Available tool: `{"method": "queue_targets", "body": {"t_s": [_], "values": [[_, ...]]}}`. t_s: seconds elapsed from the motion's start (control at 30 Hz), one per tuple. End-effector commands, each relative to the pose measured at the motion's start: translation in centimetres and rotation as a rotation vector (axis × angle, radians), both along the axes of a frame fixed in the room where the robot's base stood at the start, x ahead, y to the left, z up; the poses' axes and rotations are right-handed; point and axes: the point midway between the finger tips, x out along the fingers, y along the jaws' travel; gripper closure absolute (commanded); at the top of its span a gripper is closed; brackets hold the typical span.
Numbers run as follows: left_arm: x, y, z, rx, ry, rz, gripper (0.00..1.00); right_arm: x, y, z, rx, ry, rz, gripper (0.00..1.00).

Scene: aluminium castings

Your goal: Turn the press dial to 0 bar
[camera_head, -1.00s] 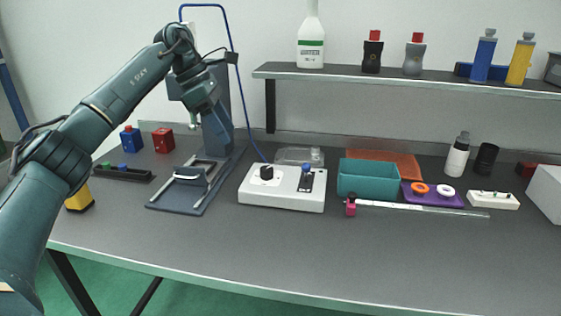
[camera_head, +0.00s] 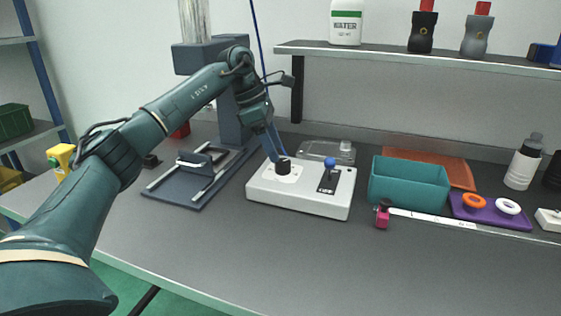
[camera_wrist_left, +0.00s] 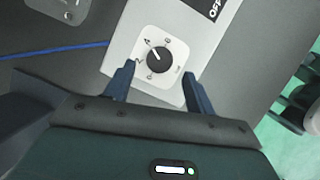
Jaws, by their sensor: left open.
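The press dial (camera_head: 283,166) is a black round knob on a white square plate, on the left part of the white control box (camera_head: 325,205). In the left wrist view the dial (camera_wrist_left: 159,60) has a white pointer mark toward the upper left; the printed numbers around it are small and blurred. My left gripper (camera_head: 276,150) is open above the dial and points down at it. In the wrist view the two fingers of the left gripper (camera_wrist_left: 157,75) stand apart, with the dial between and slightly beyond their tips. Contact with the knob is not visible. My right gripper is not in view.
A blue-topped lever (camera_head: 330,163) stands on the box, right of the dial. The press (camera_head: 215,85) and its base plate (camera_head: 175,188) are to the left. A teal bin (camera_head: 408,185) is to the right. The front of the table (camera_head: 300,265) is clear.

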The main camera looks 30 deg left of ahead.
Motion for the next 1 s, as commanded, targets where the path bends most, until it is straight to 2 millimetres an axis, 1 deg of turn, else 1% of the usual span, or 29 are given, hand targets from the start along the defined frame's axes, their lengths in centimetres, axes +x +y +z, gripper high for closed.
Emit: {"method": "queue_targets", "body": {"t_s": [0.03,0.1,0.23,0.4,0.63,0.67,1.0], "values": [[0.1,-0.4,-1.1,0.001,0.002,-0.002,0.45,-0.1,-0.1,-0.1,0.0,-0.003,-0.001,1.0],[0.3,-0.8,-2.0,-0.001,0.001,-0.003,0.45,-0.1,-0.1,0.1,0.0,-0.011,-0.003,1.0],[0.6,-1.2,-3.3,0.0,0.0,-0.001,0.45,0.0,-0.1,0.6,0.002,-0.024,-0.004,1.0],[0.8,-1.5,-3.9,0.001,-0.001,-0.001,0.45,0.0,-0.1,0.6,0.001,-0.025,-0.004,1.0],[0.8,-1.5,-4.0,0.0,-0.002,-0.001,0.45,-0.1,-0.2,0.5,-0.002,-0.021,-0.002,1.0],[0.8,-1.5,-4.0,0.0,-0.002,-0.001,0.47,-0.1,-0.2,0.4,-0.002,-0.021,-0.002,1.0],[0.8,-1.5,-3.9,0.0,-0.002,-0.001,0.74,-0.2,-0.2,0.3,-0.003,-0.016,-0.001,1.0]]}}
